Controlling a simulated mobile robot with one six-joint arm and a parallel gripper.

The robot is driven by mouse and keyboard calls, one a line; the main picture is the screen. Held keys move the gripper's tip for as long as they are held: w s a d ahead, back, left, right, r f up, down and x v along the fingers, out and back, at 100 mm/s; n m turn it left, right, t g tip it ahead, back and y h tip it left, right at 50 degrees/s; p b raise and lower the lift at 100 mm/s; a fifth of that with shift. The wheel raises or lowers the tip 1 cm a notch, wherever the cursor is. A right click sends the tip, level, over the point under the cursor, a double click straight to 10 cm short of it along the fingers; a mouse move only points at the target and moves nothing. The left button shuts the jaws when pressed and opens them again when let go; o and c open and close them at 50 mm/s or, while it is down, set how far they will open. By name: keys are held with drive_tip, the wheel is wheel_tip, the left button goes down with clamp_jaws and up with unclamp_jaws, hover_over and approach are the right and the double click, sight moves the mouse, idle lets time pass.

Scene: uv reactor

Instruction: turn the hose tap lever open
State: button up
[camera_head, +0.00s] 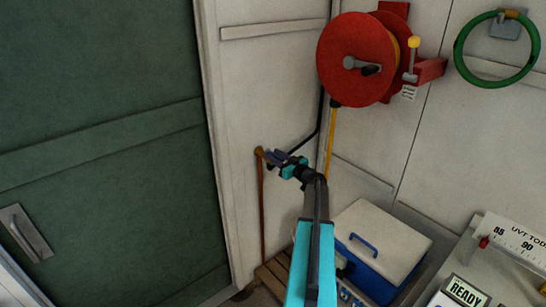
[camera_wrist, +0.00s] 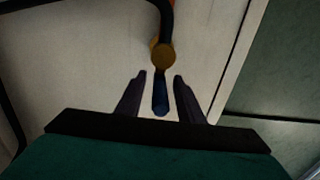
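The hose tap is a small brass body (camera_head: 259,151) low on the white wall, near the green door. In the wrist view its round brass end (camera_wrist: 162,57) shows with the dark blue lever (camera_wrist: 161,98) extending from it toward my gripper. My gripper (camera_wrist: 160,76) is open, with one dark finger on each side of the lever and a visible gap on both sides. In the head view my gripper (camera_head: 273,157) is at the tap, and its fingers hide the lever there.
A red hose reel (camera_head: 350,50) is above right. A blue cooler with a pale lid (camera_head: 385,240) and a wooden pallet (camera_head: 274,275) lie below. The green door (camera_head: 100,80) is left.

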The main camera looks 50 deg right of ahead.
drive_tip(key=s+a+b, duration=0.1)
drive_tip(key=s+b, duration=0.3)
drive_tip(key=s, duration=0.8)
drive_tip(key=shift+s+a, duration=0.2)
drive_tip(key=shift+a, duration=0.15)
